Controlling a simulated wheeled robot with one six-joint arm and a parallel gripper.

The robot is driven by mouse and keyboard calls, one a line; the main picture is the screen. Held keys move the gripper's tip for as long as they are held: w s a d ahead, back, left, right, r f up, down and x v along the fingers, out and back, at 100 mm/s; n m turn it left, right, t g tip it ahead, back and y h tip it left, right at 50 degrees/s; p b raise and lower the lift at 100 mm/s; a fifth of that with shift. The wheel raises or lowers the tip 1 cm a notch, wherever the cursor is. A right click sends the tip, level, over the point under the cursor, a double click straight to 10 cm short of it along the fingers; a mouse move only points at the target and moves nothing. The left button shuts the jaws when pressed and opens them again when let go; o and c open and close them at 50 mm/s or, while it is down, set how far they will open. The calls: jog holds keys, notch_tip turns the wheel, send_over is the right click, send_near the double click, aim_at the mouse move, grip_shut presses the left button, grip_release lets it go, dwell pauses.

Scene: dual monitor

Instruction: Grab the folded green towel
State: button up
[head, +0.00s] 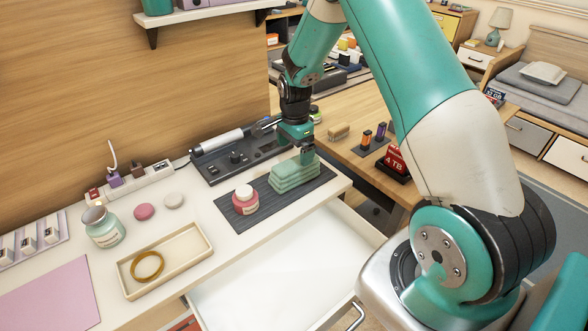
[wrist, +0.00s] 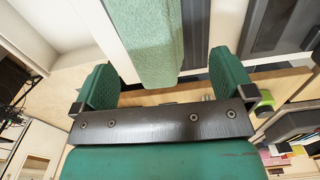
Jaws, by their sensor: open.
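The folded green towel (head: 293,177) is a stack of layers on a dark grey striped mat (head: 241,215) near the right end of the white counter. My gripper (head: 306,153) is at the towel's back right edge, with one finger reaching down close to it. In the wrist view the towel (wrist: 150,40) lies between the two spread fingers of my gripper (wrist: 163,72). A gap shows on each side, wider on the right. The fingers are open, and I cannot tell how deep they reach around the towel.
A pink jar with a pale lid (head: 245,200) stands on the mat, left of the towel. A dark grey tray (head: 232,154) lies behind. A white drawer (head: 290,270) is pulled out in front. A red box (head: 396,161) stands on the wooden desk at right.

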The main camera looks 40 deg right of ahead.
aim_at(294, 169)
jog(key=f, duration=0.3)
jog(key=f+p, duration=0.1)
jog(key=f, duration=0.3)
jog(key=shift+s+a+f, duration=0.15)
jog(key=shift+s+a, duration=0.05)
jog(key=c, duration=1)
jog(key=shift+c, duration=0.2)
